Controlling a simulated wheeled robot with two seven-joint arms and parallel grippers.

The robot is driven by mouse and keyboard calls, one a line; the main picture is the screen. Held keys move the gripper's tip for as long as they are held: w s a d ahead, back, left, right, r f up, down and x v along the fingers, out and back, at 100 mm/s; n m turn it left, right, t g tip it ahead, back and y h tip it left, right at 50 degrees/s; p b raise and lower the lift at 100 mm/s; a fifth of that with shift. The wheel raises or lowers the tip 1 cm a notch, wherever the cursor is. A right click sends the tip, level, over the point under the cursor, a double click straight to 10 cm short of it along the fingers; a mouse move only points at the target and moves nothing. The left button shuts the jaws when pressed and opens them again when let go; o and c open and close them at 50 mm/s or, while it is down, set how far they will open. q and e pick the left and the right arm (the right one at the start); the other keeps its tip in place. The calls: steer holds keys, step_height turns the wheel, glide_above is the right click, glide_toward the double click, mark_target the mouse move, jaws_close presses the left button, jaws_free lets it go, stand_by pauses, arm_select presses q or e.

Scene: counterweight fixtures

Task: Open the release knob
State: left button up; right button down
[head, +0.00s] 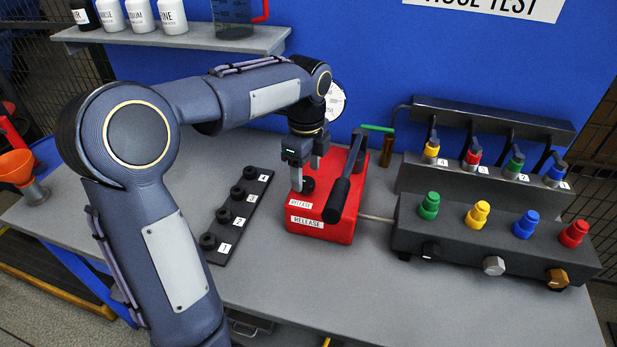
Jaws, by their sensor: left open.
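The red box (329,229) stands mid-table and carries two white "RELEASE" labels. The release knob (308,185), small and black, sits on its top left part near the upper label. My left gripper (305,178) points down over this part of the box with its fingers apart. One finger is just left of the knob, and the other shows behind it. I cannot tell whether either finger touches the knob, which is partly hidden. A black-handled lever (337,200) rises on the box's right side, close to the gripper. My right gripper is not in view.
A dark strip (233,222) with several black knobs lies left of the box. To the right stands a dark manifold (470,243) with coloured knobs, joined to the box by a rod. A shelf (200,38) with bottles hangs behind. The table's front right is clear.

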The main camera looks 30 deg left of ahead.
mark_target(305, 185)
arm_select(q)
steer(key=shift+f, duration=1.1)
steer(key=c, duration=1)
